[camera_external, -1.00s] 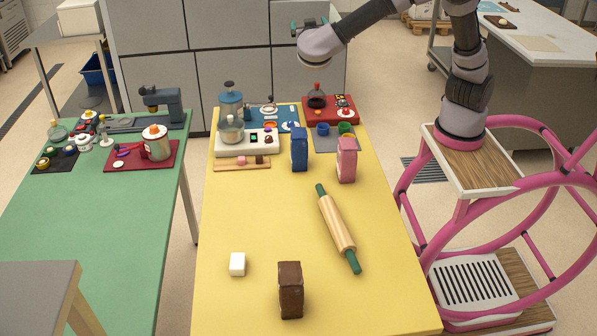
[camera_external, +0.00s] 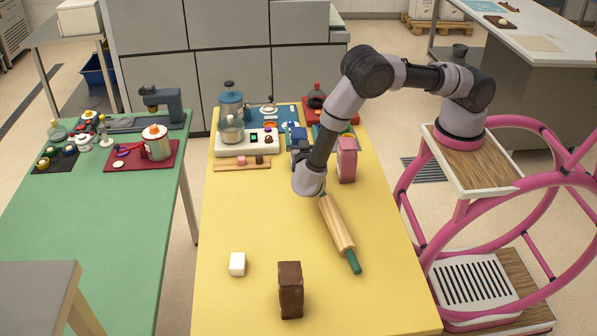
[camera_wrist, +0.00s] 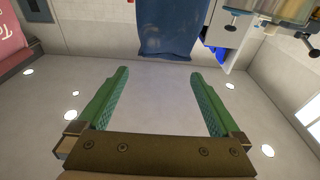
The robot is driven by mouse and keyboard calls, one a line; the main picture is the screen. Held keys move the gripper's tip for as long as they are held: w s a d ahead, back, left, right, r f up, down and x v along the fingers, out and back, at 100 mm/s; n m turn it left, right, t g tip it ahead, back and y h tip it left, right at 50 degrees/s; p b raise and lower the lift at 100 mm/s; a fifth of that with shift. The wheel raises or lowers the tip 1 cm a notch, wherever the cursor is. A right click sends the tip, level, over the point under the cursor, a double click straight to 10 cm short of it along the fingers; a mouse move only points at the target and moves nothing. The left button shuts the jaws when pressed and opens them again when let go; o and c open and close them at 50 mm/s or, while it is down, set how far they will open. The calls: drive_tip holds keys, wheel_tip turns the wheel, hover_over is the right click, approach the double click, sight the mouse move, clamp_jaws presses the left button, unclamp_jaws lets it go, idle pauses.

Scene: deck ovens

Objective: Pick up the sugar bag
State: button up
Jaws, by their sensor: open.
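Three upright bags stand on the yellow table: a blue one (camera_external: 297,138), a pink one (camera_external: 347,160) and a brown one (camera_external: 291,290). I cannot tell from a readable label which is the sugar bag. My gripper (camera_external: 308,182) is low in front of the blue bag; its fingers are hidden there. In the wrist view my gripper (camera_wrist: 160,73) is open and empty, with green fingers apart. The blue bag (camera_wrist: 172,25) is beyond the fingertips, roughly centred between them. Part of the pink bag (camera_wrist: 10,40) shows at the left edge.
A rolling pin (camera_external: 338,232) lies just in front of my gripper. A white cube (camera_external: 237,264) sits at the front left. A white appliance (camera_external: 246,144), a blue jar and small trays crowd the back. The table's left middle is clear.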

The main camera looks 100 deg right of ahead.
sight(298, 128)
wheel_tip(298, 128, down, 4)
drive_tip(key=shift+f, duration=0.25)
drive_tip(key=shift+d+f, duration=0.2)
drive_tip(key=shift+f, duration=0.1)
drive_tip(key=shift+w+d+r, duration=0.1)
drive_tip(key=shift+d+r, duration=0.1)
drive_tip(key=shift+d, duration=0.95)
drive_tip(key=shift+d+r, duration=0.2)
drive_tip(key=shift+d, duration=1)
drive_tip(key=shift+w+d+r, duration=0.1)
drive_tip(key=shift+d+r, duration=0.1)
drive_tip(key=shift+d, duration=0.95)
clamp_jaws()
